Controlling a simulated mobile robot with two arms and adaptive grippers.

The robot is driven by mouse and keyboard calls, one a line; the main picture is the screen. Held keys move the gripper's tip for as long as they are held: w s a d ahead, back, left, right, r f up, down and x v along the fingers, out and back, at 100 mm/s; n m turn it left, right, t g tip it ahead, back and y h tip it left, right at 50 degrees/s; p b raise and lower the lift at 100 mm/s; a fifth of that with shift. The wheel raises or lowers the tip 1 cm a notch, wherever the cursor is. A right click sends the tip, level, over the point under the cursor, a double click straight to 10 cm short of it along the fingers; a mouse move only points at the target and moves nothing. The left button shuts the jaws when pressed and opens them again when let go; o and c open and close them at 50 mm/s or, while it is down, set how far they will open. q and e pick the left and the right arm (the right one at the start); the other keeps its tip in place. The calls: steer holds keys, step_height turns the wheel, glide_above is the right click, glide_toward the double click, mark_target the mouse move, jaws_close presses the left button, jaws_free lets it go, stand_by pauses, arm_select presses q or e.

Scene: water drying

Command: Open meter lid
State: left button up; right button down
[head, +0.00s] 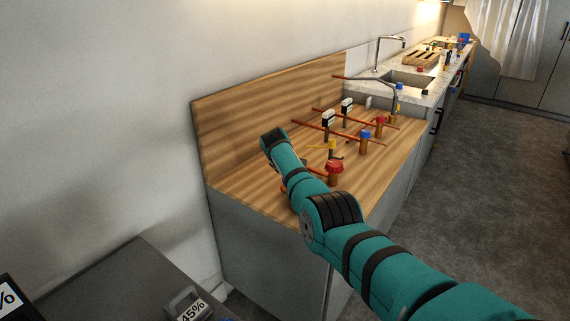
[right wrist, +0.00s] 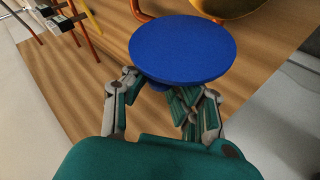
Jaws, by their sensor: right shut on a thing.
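The meter lid, a round flat blue disc (right wrist: 183,48), fills the upper middle of the right wrist view. My right gripper (right wrist: 158,92) is at the lid's near edge, with its fingers on either side below it. It is shut on the lid, but the disc hides the contact. A brass-coloured rounded body (right wrist: 225,7) shows partly behind the lid. The lid hides how the two are joined. My left gripper is in neither view.
Copper pipes with a red-topped valve (head: 334,167), a blue-topped valve (head: 365,136) and small black-and-white boxes (head: 328,118) stand beside my arm. A wooden backboard (head: 270,95) rises behind. A sink (head: 408,78) lies farther along. The floor (head: 470,170) at right is clear.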

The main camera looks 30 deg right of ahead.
steer(key=shift+w+a+r, duration=0.3)
steer(key=shift+a+r, duration=0.05)
steer(key=shift+r, duration=0.05)
steer(key=c, duration=1.4)
jaws_free()
steer(key=shift+a, duration=0.1)
steer(key=o, duration=0.3)
steer(key=shift+a, duration=0.3)
steer(key=v, duration=1.1)
steer(key=shift+s, duration=0.4)
steer(key=shift+r, duration=0.1)
